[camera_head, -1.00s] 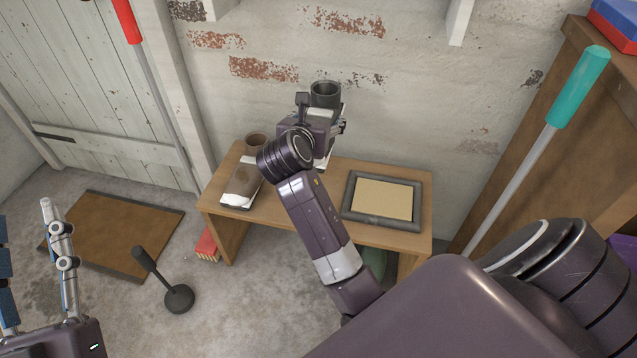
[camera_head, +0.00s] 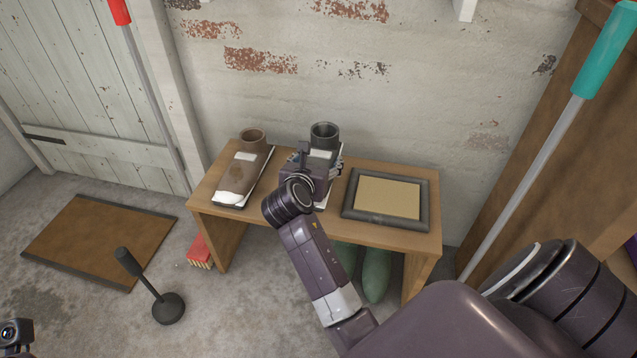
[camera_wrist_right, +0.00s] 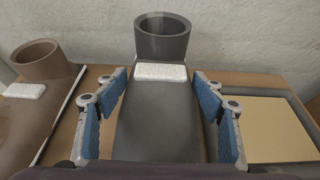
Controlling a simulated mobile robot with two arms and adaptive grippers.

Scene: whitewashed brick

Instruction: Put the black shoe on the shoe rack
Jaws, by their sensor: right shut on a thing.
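The black shoe (camera_head: 324,136) is a dark boot with a round open shaft and a pale patch. It stands upright at the top of the wooden shoe rack (camera_head: 408,234), between a brown shoe and a framed tray. My right gripper (camera_head: 316,164) is over it, hiding much of its middle. My left gripper's fingers are out of view.
The brown shoe (camera_head: 240,178) is on the rack's left part. The framed tray (camera_head: 388,197) lies on its right part. Green boots (camera_head: 376,272) stand underneath. A red box (camera_head: 200,250), a black-handled plunger-like tool (camera_head: 168,308) and a brown mat (camera_head: 100,240) are on the floor.

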